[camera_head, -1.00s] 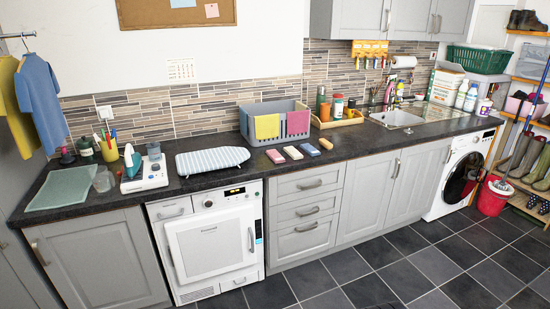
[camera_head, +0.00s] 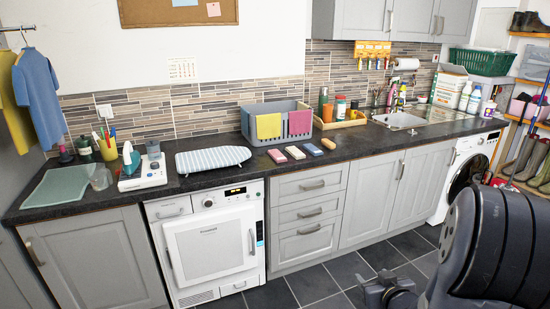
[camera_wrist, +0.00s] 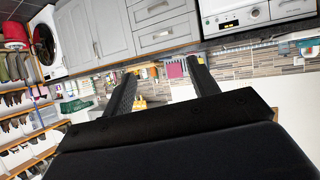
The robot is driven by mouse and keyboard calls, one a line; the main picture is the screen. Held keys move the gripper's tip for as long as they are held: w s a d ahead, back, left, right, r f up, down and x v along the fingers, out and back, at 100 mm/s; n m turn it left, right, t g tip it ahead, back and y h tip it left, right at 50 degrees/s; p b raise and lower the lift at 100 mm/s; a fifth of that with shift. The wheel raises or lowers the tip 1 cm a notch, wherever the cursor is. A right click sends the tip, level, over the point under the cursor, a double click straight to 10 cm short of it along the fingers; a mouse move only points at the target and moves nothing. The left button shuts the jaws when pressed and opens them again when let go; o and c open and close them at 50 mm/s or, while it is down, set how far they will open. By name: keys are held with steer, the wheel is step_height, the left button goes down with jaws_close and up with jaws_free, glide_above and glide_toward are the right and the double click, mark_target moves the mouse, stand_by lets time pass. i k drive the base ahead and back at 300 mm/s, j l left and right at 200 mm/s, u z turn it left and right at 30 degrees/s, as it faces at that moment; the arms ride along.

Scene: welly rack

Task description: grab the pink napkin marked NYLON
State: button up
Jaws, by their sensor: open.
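Several small folded cloths lie in a row on the dark worktop in the head view. Any lettering is too small to read, so I cannot tell which says NYLON. My gripper (camera_wrist: 160,82) is open in the wrist view, its two dark fingers apart with nothing between them. It is well away from the cloths.
A grey bin (camera_head: 249,112) with a yellow cloth (camera_head: 268,126) and a mauve-pink cloth (camera_head: 299,122) over its front stands behind the row. An ironing pad (camera_head: 212,159) lies left, a wooden tray (camera_head: 342,124) right. Floor before the drawers is clear.

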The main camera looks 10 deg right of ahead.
mark_target(274, 153)
steer(key=i+u, duration=0.1)
steer(key=i, duration=0.4)
steer(key=i+l+u, duration=0.1)
steer(key=i, duration=0.4)
steer(key=i+l, duration=0.15)
steer(key=i, duration=0.35)
steer(key=i+l+u, duration=0.15)
steer(key=i, duration=0.35)
steer(key=i+l+u, duration=0.1)
steer(key=i, duration=0.4)
